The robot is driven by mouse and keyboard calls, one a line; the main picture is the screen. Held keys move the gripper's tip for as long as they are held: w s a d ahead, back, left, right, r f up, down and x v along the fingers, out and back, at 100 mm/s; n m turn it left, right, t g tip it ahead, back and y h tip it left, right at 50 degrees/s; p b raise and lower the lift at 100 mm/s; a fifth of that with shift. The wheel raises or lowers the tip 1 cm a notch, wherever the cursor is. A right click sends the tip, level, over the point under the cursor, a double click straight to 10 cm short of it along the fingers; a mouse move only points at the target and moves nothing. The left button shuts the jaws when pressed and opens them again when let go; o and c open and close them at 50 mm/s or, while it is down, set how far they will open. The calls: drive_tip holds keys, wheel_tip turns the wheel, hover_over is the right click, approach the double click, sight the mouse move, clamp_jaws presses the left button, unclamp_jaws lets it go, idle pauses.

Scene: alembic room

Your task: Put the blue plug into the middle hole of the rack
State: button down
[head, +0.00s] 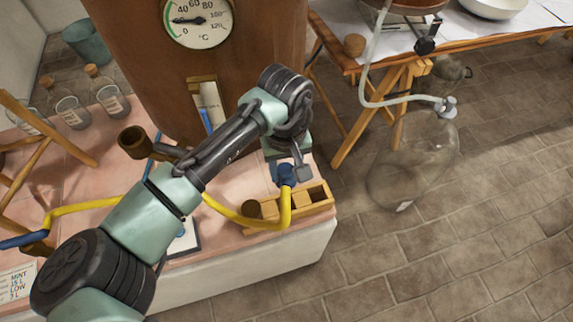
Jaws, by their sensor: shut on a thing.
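A blue plug (286,176) sits at the upright end of a yellow hose (246,219). My gripper (289,170) is shut on the plug, at the back of the wooden rack (290,219). The rack lies on the tiled ledge near its front right corner and has a row of square openings. In this view the plug overlaps the rack's back edge, and the hose crosses in front of its middle. I cannot tell how high the plug is above the rack. The gripper's fingers are partly hidden by the wrist and the plug.
A wooden column with a temperature dial (198,20) stands behind my arm. Corked bottles (72,110) stand at the left. A brown pipe end (133,141) is left of my forearm. A large glass flask (412,165) stands on the floor at right.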

sight(285, 179)
wheel_tip(285, 179, down, 4)
drive_tip(key=shift+r+b, duration=0.25)
drive_tip(key=shift+b, duration=0.55)
wheel_tip(285, 179, down, 5)
drive_tip(key=b, duration=0.5)
drive_tip(key=shift+r, duration=0.1)
drive_tip(key=shift+r+p, duration=0.15)
drive_tip(key=shift+p, duration=0.15)
drive_tip(key=shift+f, duration=1.75)
idle(2.3)
drive_tip(key=shift+f, duration=0.5)
idle(1.3)
